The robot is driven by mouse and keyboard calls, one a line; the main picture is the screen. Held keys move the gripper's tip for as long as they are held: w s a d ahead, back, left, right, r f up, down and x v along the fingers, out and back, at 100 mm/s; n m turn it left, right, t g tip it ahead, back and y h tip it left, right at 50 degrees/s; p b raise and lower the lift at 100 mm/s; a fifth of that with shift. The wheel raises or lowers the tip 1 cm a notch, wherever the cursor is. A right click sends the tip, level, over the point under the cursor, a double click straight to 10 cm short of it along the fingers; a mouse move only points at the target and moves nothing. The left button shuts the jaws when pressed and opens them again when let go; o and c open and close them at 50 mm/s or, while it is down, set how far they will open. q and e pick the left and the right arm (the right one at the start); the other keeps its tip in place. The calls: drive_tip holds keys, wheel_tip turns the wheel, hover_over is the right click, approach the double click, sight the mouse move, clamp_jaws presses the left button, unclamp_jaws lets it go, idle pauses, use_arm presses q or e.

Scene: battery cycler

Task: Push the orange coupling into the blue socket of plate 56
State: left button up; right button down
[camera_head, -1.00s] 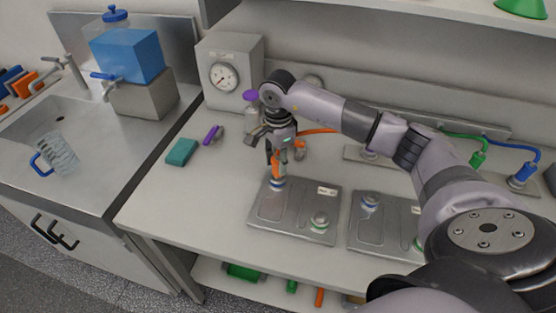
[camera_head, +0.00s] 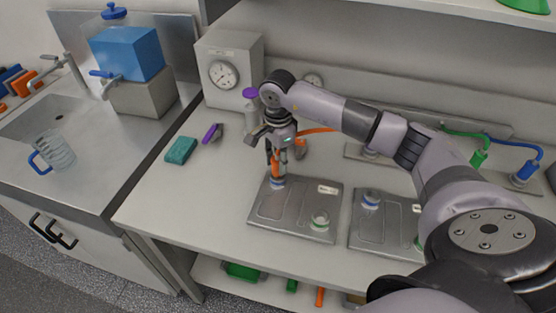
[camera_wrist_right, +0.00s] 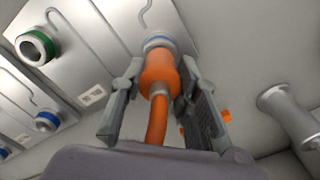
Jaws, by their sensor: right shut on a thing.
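My right gripper (camera_head: 278,160) is shut on the orange coupling (camera_wrist_right: 158,76), whose orange hose runs back between the fingers in the right wrist view. The coupling's front end is right at a blue-ringed socket (camera_wrist_right: 157,43) on a grey metal plate (camera_head: 290,222). They look lined up and touching, but I cannot tell how deep the coupling sits. In the head view the coupling points down over the same socket (camera_head: 277,182) at the plate's back left corner. The plate's label (camera_wrist_right: 93,95) is too small to read. My left gripper is not in view.
The plate also has a green-ringed socket (camera_head: 319,220). A second plate (camera_head: 380,236) with a blue-ringed socket (camera_head: 370,198) lies to the right. Green (camera_head: 480,158) and blue (camera_head: 527,170) couplings stand at the back right. A teal block (camera_head: 181,150) lies on free bench at the left.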

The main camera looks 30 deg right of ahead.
drive_tip(key=shift+f+b, duration=0.45)
drive_tip(key=shift+f, duration=0.1)
drive_tip(key=c, duration=1.1)
unclamp_jaws()
drive_tip(key=o, duration=0.4)
drive_tip(key=shift+c, duration=0.2)
